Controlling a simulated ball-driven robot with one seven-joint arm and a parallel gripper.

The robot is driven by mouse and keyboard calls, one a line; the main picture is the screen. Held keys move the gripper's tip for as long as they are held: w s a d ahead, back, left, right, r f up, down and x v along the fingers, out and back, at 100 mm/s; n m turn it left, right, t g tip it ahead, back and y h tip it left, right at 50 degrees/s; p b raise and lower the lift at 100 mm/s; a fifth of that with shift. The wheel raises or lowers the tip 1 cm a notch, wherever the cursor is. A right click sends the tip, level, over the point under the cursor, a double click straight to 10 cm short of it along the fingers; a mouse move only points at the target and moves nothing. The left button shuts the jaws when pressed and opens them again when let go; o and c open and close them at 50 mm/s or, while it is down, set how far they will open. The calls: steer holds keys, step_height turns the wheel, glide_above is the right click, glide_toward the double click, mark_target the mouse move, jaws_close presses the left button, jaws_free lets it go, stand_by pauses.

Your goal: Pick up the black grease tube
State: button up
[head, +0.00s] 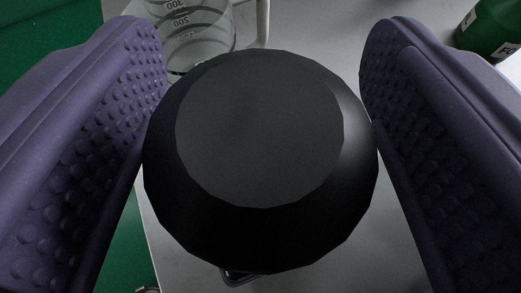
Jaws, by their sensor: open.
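A black, round, faceted object, seemingly the black grease tube (260,130) seen end-on, fills the middle of the head view. Its flat top faces the camera. My gripper (265,125) is open, with one purple, studded finger on each side of the tube. The left finger overlaps the tube's left edge closely in the picture, and the right finger is close to its right edge. I cannot tell whether either finger touches it. The tube's lower part is hidden beneath its wide top.
A clear measuring jug (205,45) with printed marks and a handle stands just behind the tube. A green bottle (490,30) with a white label is at the top right. A dark metal piece (240,277) shows below the tube. Grey surface (310,25) is bare at the top.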

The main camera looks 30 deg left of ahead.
steer(key=c, duration=1.2)
